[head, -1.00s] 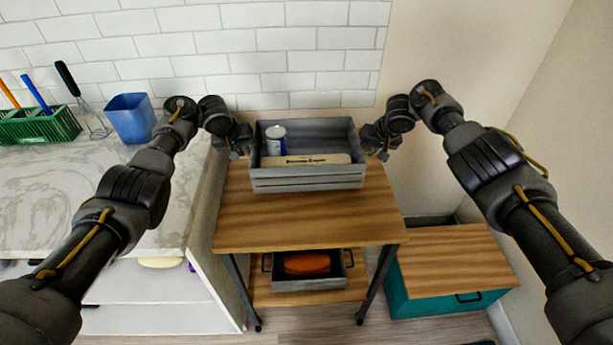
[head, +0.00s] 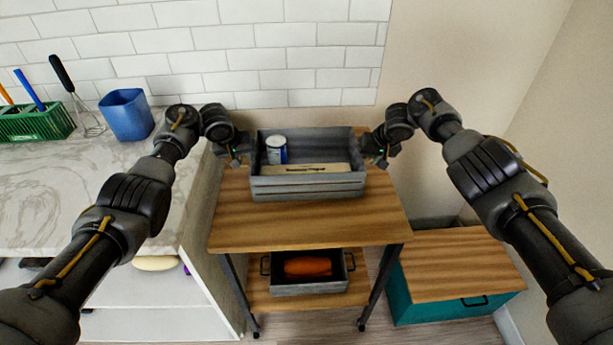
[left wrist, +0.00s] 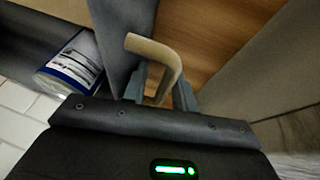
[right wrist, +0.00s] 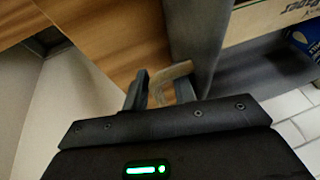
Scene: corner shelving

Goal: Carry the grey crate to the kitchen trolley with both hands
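The grey crate (head: 308,187) is over the rear of the kitchen trolley's wooden top (head: 305,223) and appears to rest level on it. It holds a white and blue can (head: 276,151) and a pale box (head: 305,170). My left gripper (head: 240,152) is at the crate's left end; in the left wrist view its fingers (left wrist: 159,92) stand apart on either side of a tan bent handle (left wrist: 160,58). My right gripper (head: 378,150) is at the right end; its fingers (right wrist: 160,90) also stand apart around a handle (right wrist: 178,71). Gaps show beside both handles.
A marble counter (head: 60,195) stands left of the trolley, with a blue cup (head: 127,115) and a green rack (head: 35,124). A small dark crate (head: 300,287) with an orange item is on the lower shelf. A teal chest (head: 450,305) stands right. The trolley's front top is clear.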

